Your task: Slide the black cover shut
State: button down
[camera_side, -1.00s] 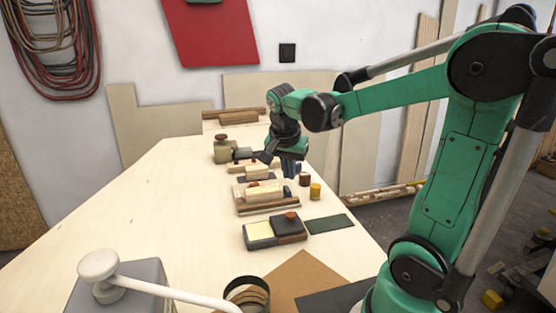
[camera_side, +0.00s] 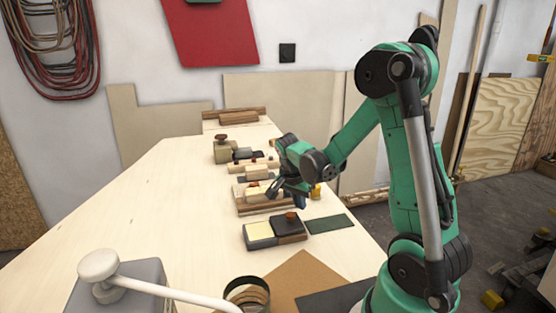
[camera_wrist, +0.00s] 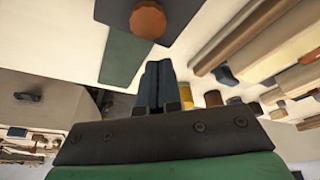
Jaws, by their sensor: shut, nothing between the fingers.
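The black cover (camera_side: 287,224) lies on the right part of a low box (camera_side: 262,245) on the bench and carries a round orange-brown knob (camera_side: 291,216). A pale yellow area of the box (camera_side: 258,231) shows uncovered to its left. My gripper (camera_side: 299,201) is above the bench just behind the box, apart from the cover. In the wrist view my gripper's two dark blue fingers (camera_wrist: 158,82) are together with nothing between them. The knob (camera_wrist: 148,20) and part of the black cover (camera_wrist: 190,14) show at the top of that view.
A dark green strip (camera_side: 329,224) lies right of the box. A yellow cylinder (camera_side: 316,191) stands close to my gripper. Wooden pieces (camera_side: 258,208) lie behind the box. A cylindrical holder (camera_side: 246,292) and a brown board (camera_side: 305,283) are in front. The bench to the left is clear.

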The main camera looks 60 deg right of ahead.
jog(key=shift+w+a, duration=0.1)
jog(key=shift+a, duration=0.8)
jog(key=w+a, duration=0.5)
jog(key=shift+w+a, duration=0.1)
